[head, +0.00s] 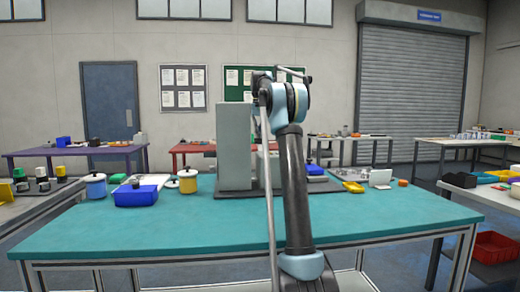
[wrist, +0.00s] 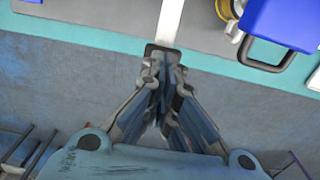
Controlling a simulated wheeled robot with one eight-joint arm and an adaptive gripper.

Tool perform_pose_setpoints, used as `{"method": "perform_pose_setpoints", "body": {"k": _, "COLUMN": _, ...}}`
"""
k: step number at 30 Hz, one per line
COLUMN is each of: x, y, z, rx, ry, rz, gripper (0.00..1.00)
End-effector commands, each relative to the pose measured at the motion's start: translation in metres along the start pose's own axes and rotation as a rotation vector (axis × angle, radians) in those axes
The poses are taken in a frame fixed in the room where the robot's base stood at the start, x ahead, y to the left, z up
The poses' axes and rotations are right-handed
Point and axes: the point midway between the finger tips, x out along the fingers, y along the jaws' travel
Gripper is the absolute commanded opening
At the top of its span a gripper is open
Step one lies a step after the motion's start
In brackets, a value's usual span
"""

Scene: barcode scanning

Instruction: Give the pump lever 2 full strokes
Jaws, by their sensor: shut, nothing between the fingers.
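The pump lever appears in the wrist view as a pale straight bar (wrist: 171,22) with a dark end. It runs down from the top edge to my gripper (wrist: 165,62). My gripper is shut, with its fingertips together at the lever's dark end. I cannot tell whether they touch it. In the head view a tall grey block (head: 234,147) stands on a dark base plate (head: 233,192) beside my arm and may be part of the pump. My arm hides part of what stands behind it, and the lever cannot be made out there.
A blue object (wrist: 285,20) with a black loop is at the wrist view's upper right. On the teal table (head: 180,232) are a blue bin (head: 135,196), a yellow canister (head: 188,182), a blue canister (head: 95,187) and a yellow tray (head: 352,187). The table's front is clear.

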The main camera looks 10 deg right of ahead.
Motion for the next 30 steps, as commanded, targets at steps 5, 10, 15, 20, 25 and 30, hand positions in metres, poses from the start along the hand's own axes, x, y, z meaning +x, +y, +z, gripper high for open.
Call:
{"method": "perform_pose_setpoints", "body": {"k": 5, "x": 0.012, "y": 0.0, "z": 0.001, "rx": 0.0, "ry": -0.001, "rz": 0.0, "gripper": 0.0}}
{"method": "perform_pose_setpoints", "body": {"k": 10, "x": 0.023, "y": 0.0, "z": 0.0, "rx": 0.0, "ry": -0.001, "rz": 0.0, "gripper": 0.0}}
{"method": "perform_pose_setpoints", "body": {"k": 15, "x": 0.034, "y": 0.0, "z": 0.0, "rx": 0.0, "ry": -0.001, "rz": 0.0, "gripper": 0.0}}
{"method": "perform_pose_setpoints", "body": {"k": 20, "x": 0.044, "y": 0.0, "z": 0.001, "rx": 0.0, "ry": -0.001, "rz": 0.0, "gripper": 0.0}}
{"method": "perform_pose_setpoints", "body": {"k": 25, "x": 0.055, "y": 0.0, "z": 0.0, "rx": 0.0, "ry": -0.001, "rz": 0.0, "gripper": 0.0}}
{"method": "perform_pose_setpoints", "body": {"k": 30, "x": 0.066, "y": 0.0, "z": 0.001, "rx": 0.0, "ry": -0.001, "rz": 0.0, "gripper": 0.0}}
